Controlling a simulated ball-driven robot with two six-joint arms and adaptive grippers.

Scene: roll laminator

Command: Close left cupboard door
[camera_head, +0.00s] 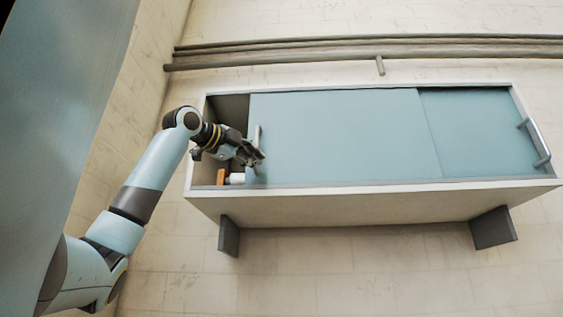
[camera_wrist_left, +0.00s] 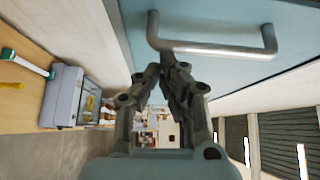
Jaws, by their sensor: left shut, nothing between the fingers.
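The cupboard (camera_head: 380,205) on the wall has two light blue sliding doors. The left door (camera_head: 340,130) stands away from the cupboard's left end, leaving a dark opening there. Its bar handle (camera_head: 257,134) is near its left edge. My left gripper (camera_head: 258,156) is shut and empty, with its fingertips at the lower part of this handle. In the left wrist view the closed fingers (camera_wrist_left: 168,72) lie beside the handle (camera_wrist_left: 215,50), not around it. I cannot tell whether they touch it. The right door (camera_head: 475,130) has its own handle (camera_head: 538,143). My right gripper is out of view.
Inside the opening are an orange item (camera_head: 221,177) and a white item (camera_head: 236,179). Pipes (camera_head: 330,54) run along the wall above the cupboard. The left wrist view shows a grey machine (camera_wrist_left: 65,96) on a wooden top.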

